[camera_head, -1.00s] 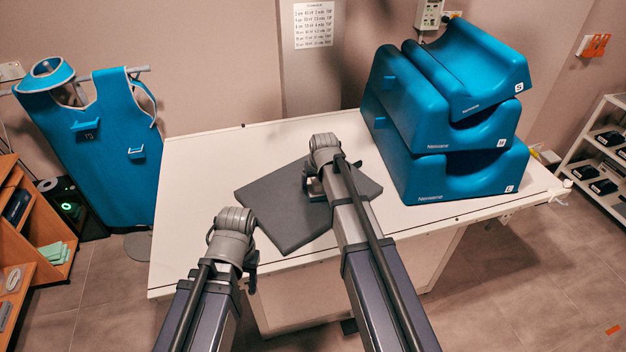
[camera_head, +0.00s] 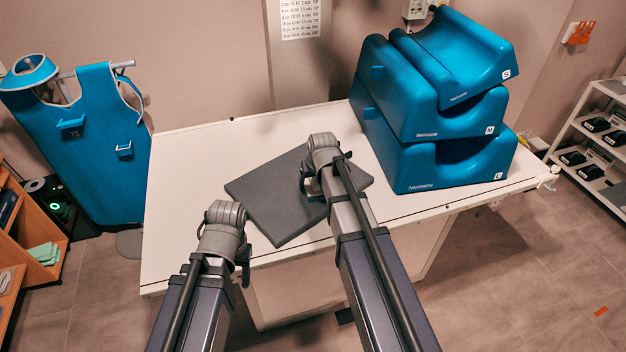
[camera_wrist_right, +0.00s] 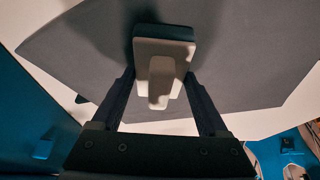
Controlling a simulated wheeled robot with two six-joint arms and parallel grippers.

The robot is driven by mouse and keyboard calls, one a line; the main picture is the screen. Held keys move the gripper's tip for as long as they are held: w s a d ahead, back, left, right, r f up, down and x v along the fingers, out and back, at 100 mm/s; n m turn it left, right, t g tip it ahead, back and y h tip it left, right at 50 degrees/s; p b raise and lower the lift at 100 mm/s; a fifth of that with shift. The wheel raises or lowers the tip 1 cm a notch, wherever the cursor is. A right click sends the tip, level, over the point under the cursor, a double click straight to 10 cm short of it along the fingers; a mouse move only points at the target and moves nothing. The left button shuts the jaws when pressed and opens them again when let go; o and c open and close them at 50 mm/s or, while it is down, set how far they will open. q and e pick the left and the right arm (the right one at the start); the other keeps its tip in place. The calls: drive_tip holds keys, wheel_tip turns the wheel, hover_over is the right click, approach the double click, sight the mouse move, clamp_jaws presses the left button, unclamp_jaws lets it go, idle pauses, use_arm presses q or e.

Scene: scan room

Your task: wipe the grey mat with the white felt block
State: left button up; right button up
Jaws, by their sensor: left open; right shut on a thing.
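The grey mat (camera_head: 268,205) lies flat on the white table, set at an angle. My right gripper (camera_head: 311,186) is over the right part of the mat. In the right wrist view, the right gripper (camera_wrist_right: 160,100) is shut on the white felt block (camera_wrist_right: 146,52), with a finger on each side of its pale raised grip. The block is over the mat; I cannot tell for sure that its underside touches. In the head view the block is mostly hidden by my right arm. My left gripper (camera_head: 243,270) is open and empty near the table's front edge, left of the mat.
Stacked blue foam cushions (camera_head: 430,120) stand on the right of the white table (camera_head: 185,190). The table's left part is clear. A blue apron (camera_head: 85,150) hangs at the left, by a wooden shelf (camera_head: 15,235). A white rack (camera_head: 590,140) stands far right.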

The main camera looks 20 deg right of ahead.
drive_tip(key=shift+s+a, duration=0.5)
drive_tip(key=shift+a, duration=0.4)
drive_tip(key=shift+w+a+r, duration=0.1)
drive_tip(key=shift+w+a, duration=0.15)
drive_tip(key=shift+w, duration=0.35)
drive_tip(key=shift+w+a+f, duration=0.1)
drive_tip(key=shift+w+a, duration=0.1)
drive_tip(key=shift+w, duration=0.45)
drive_tip(key=shift+w+a+r, duration=0.1)
drive_tip(key=shift+w+a, duration=0.15)
drive_tip(key=shift+w, duration=0.35)
drive_tip(key=shift+w+a, duration=0.25)
drive_tip(key=shift+w, duration=0.35)
drive_tip(key=shift+w+a, duration=0.3)
drive_tip(key=shift+w, duration=0.3)
drive_tip(key=shift+w+a, duration=0.25)
drive_tip(key=shift+w, duration=0.35)
drive_tip(key=shift+w+a, duration=0.1)
drive_tip(key=shift+w, duration=0.05)
drive_tip(key=shift+w, duration=0.1)
